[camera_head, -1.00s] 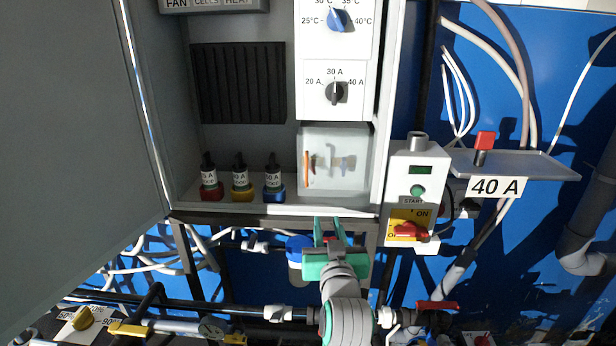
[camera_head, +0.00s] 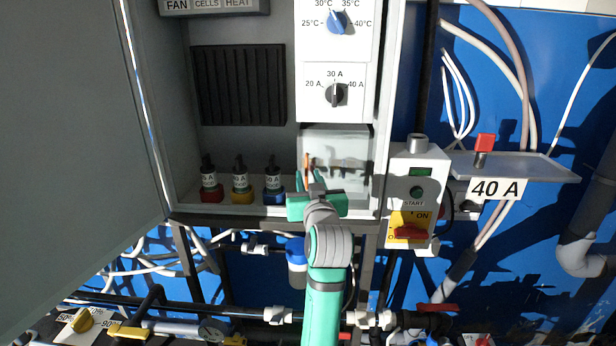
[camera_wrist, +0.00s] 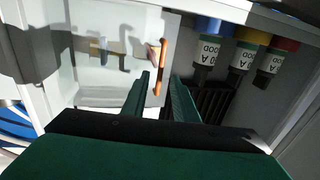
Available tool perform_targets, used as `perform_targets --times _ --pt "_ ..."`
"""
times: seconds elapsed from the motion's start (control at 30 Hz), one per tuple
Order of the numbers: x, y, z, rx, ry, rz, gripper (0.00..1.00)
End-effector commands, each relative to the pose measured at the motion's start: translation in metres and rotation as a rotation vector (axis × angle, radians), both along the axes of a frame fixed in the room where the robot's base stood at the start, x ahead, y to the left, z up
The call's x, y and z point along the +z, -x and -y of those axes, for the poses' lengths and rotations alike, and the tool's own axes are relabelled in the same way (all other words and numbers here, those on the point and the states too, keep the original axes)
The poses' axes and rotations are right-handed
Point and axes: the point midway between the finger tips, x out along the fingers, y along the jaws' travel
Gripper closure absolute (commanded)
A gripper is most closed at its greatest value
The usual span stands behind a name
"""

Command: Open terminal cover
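The terminal cover (camera_head: 350,148) is a pale, see-through panel low in the open cabinet, below the dials. It looks closed. An orange upright handle (camera_head: 307,163) is at its left edge. In the wrist view the cover (camera_wrist: 85,80) fills the upper left, and the handle (camera_wrist: 161,65) is at its right side. My gripper (camera_head: 313,182) is in front of the cover's lower left. In the wrist view my gripper (camera_wrist: 161,80) has its two green fingers apart, with the handle's lower end showing between their tips. I cannot tell whether they touch it.
Three labelled plugs, red (camera_head: 209,185), yellow (camera_head: 240,183) and blue (camera_head: 272,182), stand left of the cover. The cabinet door (camera_head: 70,130) is open at left. A switch box (camera_head: 416,185) and a 40 A shelf (camera_head: 530,165) are at right. Pipes run below.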

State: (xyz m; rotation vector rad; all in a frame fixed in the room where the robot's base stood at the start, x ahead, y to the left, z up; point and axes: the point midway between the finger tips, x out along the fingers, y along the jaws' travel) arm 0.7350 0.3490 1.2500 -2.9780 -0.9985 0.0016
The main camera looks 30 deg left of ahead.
Motion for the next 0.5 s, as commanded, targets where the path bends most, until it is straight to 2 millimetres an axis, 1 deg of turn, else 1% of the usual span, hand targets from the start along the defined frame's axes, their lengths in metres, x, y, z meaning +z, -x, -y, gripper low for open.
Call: perform_targets --times 0.1,0.2,0.5 --pt "0.001 -0.009 -0.007 0.0 -0.001 0.0 0.74" --pt "0.0 -0.013 -0.01 0.0 -0.001 -0.001 0.74" --pt "0.0 -0.015 -0.01 -0.001 -0.001 0.0 0.74"
